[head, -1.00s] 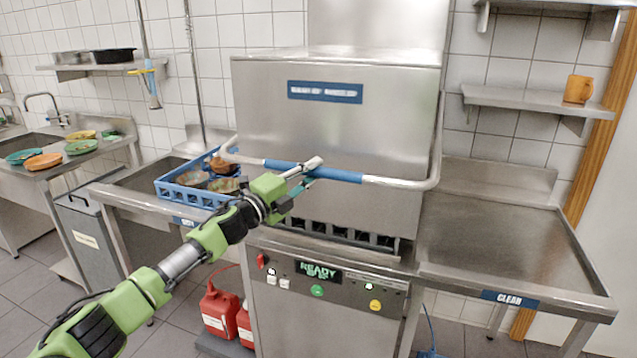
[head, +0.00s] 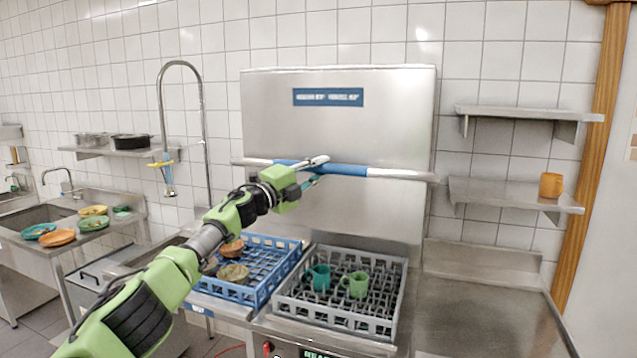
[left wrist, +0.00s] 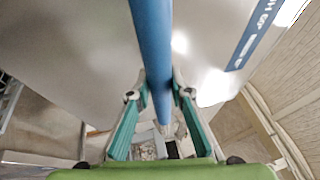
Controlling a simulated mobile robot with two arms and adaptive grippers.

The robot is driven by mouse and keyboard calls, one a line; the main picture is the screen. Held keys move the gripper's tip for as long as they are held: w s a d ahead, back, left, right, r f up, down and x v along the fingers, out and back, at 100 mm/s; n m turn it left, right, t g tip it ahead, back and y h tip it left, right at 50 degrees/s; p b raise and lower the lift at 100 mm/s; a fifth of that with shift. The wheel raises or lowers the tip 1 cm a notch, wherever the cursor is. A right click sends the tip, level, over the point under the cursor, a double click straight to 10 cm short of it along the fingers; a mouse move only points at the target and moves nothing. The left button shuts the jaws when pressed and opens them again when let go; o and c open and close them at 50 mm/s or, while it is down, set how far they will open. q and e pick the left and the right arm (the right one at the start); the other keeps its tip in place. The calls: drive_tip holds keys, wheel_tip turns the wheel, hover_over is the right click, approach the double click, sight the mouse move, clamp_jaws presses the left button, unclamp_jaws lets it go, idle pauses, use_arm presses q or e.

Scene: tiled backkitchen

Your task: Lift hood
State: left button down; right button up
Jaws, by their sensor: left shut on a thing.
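The steel dishwasher hood (head: 265,110) stands raised in the head view, with open space between its lower part and the rack below. Its bar handle (head: 400,174) runs across the front and has a blue grip in the middle. My left gripper (head: 316,168) is shut on the blue grip, near its left part. In the left wrist view the blue grip (left wrist: 152,45) passes between the two teal fingers (left wrist: 155,105). My right gripper is in neither view.
A grey rack (head: 340,325) with a teal mug (head: 319,278) and a green mug (head: 356,284) sits under the hood. A blue rack (head: 262,292) with brown bowls is to its left. The steel counter (head: 470,310) at right is clear. Wall shelves (head: 515,191) hang at right.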

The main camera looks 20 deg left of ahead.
use_arm(q)
drive_tip(key=shift+a+r, duration=0.1)
drive_tip(key=shift+r, duration=0.65)
drive_tip(key=shift+a+r, duration=0.1)
drive_tip(key=shift+r, duration=0.2)
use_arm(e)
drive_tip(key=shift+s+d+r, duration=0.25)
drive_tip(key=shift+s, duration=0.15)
use_arm(q)
drive_tip(key=c, duration=1.8)
unclamp_jaws()
drive_tip(key=shift+w, duration=0.2)
drive_tip(key=shift+c, duration=0.2)
drive_tip(key=shift+w+d+f, duration=0.15)
drive_tip(key=shift+d+f, duration=0.1)
drive_tip(key=shift+f, duration=0.1)
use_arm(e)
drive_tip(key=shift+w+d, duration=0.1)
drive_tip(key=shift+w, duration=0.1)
use_arm(q)
drive_tip(key=v, duration=1.2)
